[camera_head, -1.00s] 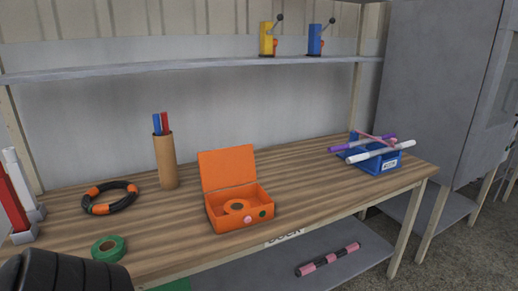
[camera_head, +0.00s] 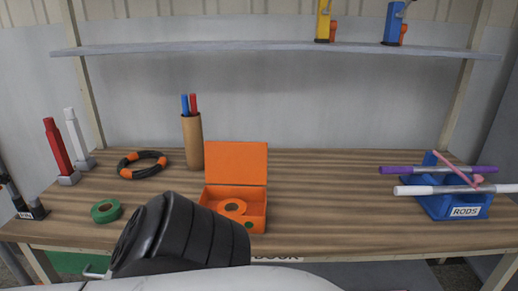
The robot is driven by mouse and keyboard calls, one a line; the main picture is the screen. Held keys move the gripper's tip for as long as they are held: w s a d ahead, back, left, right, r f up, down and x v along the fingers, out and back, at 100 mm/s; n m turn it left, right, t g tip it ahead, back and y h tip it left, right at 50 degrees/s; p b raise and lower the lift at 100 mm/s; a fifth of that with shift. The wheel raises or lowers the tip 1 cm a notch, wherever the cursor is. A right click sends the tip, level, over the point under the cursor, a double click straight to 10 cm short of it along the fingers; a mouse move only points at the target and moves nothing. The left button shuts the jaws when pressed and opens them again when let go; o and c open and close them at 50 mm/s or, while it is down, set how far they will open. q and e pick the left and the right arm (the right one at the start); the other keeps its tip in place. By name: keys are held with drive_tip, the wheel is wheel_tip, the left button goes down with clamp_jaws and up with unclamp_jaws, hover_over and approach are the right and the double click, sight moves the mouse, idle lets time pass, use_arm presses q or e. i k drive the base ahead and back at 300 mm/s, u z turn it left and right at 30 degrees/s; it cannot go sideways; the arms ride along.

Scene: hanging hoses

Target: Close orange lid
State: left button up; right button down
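An orange box (camera_head: 256,208) stands on the wooden bench near its middle. Its orange lid (camera_head: 236,163) is raised upright at the back, so the box is open. An orange ring-shaped roll (camera_head: 233,207) lies inside. A black ribbed part of my arm covers the box's front left corner and the bench edge before it. Neither gripper's fingers show in the head view.
A tan cylinder (camera_head: 193,143) with blue and red rods stands behind left of the box. A black-orange ring (camera_head: 142,165) and green tape roll (camera_head: 106,211) lie left. A blue rod holder (camera_head: 455,205) stands right. Bench right of the box is clear.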

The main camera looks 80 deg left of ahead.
sight(227, 163)
drive_tip(key=u, duration=2.15)
